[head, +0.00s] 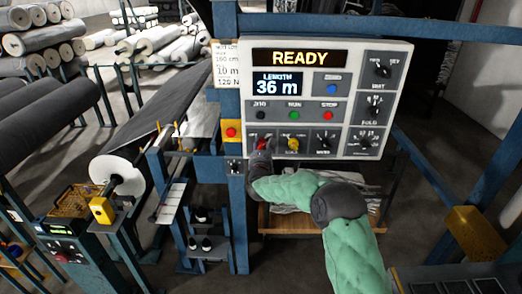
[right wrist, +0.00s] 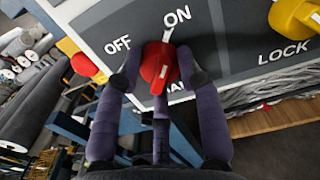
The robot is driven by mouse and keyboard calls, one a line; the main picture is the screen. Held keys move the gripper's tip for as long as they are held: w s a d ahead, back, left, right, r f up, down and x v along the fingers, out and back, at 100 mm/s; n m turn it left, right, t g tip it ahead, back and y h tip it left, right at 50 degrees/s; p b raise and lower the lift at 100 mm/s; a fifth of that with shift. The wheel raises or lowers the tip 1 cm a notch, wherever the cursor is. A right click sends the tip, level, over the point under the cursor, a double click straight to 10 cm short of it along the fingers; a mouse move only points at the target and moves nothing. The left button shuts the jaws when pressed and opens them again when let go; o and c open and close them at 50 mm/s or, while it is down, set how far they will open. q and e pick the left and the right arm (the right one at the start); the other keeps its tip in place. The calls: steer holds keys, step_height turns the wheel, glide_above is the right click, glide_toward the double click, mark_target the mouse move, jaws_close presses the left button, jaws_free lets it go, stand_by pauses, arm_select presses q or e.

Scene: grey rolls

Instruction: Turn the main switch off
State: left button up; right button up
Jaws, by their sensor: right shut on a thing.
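The main switch is a red knob (right wrist: 158,66) on the white and grey control panel (head: 340,58), with OFF and ON printed above it. In the right wrist view its ridge seems to point up toward the ON side, but its exact angle is hard to tell. My right gripper (right wrist: 160,78) has its dark fingers around the knob and is shut on it. In the head view the right gripper (head: 261,150) is at the panel's lower left, and the red knob (head: 262,142) shows partly above it. My left gripper is out of view.
A yellow LOCK knob (right wrist: 297,14) sits close to the right of the red one; it also shows in the head view (head: 293,144). The display (head: 300,58) reads READY. A red button on a yellow box (head: 231,132) is left of the panel. Blue frame posts stand around it.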

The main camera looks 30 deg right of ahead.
steer(key=n+b, duration=0.2)
steer(key=n, duration=0.3)
steer(key=n+b, duration=0.2)
steer(key=n, duration=0.3)
steer(key=n+b, duration=0.2)
steer(key=n, duration=0.4)
steer(key=shift+f, duration=0.35)
steer(key=shift+n, duration=0.4)
steer(key=o, duration=0.9)
steer(key=shift+o, duration=1.2)
steer(key=shift+s+d+r, duration=0.1)
steer(key=shift+d+r, duration=0.05)
steer(key=shift+d, duration=0.05)
steer(key=shift+a+r, duration=0.1)
